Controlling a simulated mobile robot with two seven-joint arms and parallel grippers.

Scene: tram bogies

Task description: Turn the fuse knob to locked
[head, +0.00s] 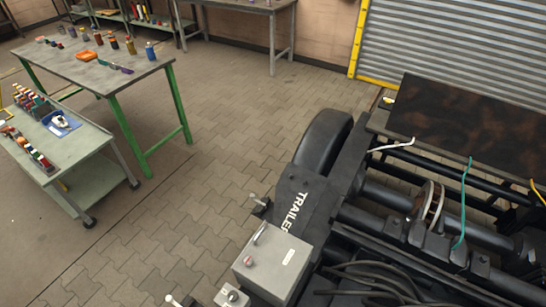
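A light grey box (272,264) sits on the dark bogie frame at the bottom middle. On its top are a small reddish round knob (248,261), a pale bar-like handle (260,234) and a white label strip (288,257). A smaller grey box (232,297) with a pale knob or lever on top stands at the bottom edge, partly cut off. I cannot tell which of these is the fuse knob, or its setting. Neither of my grippers is in view.
The bogie (308,205), marked with white lettering, fills the right side, with a black wheel (323,141), pipes and coloured cables. Small levers stick out at its left. A green-legged table (120,75) and a trolley (85,142) stand left. Paved floor between is clear.

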